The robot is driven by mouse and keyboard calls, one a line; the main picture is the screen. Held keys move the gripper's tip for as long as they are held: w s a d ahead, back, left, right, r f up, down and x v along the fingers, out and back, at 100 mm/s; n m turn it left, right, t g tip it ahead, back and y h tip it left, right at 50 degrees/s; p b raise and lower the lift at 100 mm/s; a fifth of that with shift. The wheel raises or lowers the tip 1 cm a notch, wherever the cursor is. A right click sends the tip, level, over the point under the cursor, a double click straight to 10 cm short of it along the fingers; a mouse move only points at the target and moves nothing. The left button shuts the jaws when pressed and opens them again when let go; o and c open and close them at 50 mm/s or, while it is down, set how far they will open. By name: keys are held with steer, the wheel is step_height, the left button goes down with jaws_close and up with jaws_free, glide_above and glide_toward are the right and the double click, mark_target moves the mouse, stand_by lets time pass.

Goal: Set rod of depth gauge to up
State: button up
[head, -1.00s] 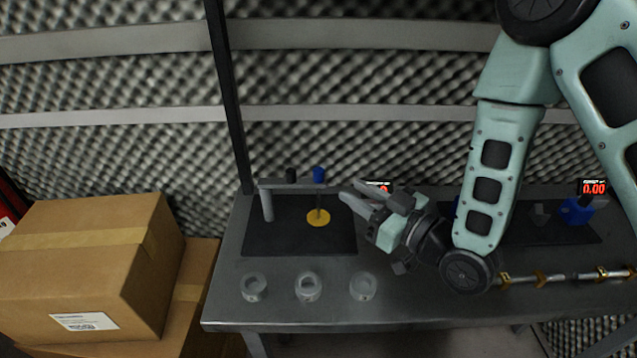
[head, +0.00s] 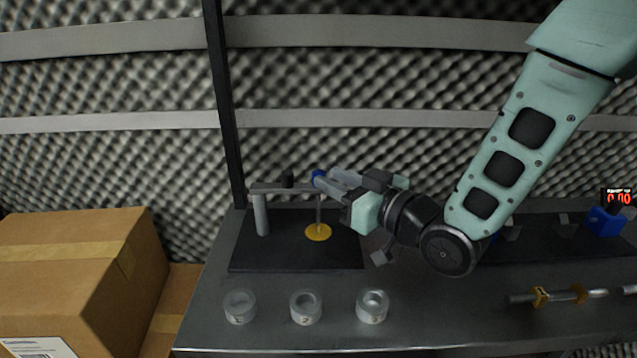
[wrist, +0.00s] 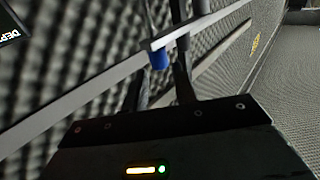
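The depth gauge stands on a black base plate (head: 285,255) at the left of the table. Its grey post (head: 261,215) carries a horizontal grey bar (head: 280,190). The thin rod (head: 319,212) hangs upright from the bar's right end down to a yellow disc (head: 318,232) near the plate. The blue knob (head: 318,175) tops the rod, partly hidden by my fingers. My gripper (head: 327,180) reaches in from the right at knob height. In the wrist view the blue knob (wrist: 160,59) shows between my parted fingers (wrist: 160,70); I cannot tell whether either touches it.
Three clear ring cups (head: 306,307) stand in a row along the table's front. A black knob (head: 287,180) sits on the bar. Cardboard boxes (head: 75,265) are stacked at left. A dark upright pole (head: 224,100) stands behind. A metal rod with brass fittings (head: 560,295) lies at right.

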mark_target(318, 172)
steer(key=shift+p+x, duration=0.4)
steer(key=shift+x, duration=1.75)
jaws_close()
steer(key=shift+r+p, duration=0.9)
steer(key=shift+r, duration=2.35)
steer(key=shift+a, duration=0.1)
jaws_free()
steer(key=shift+f, duration=0.1)
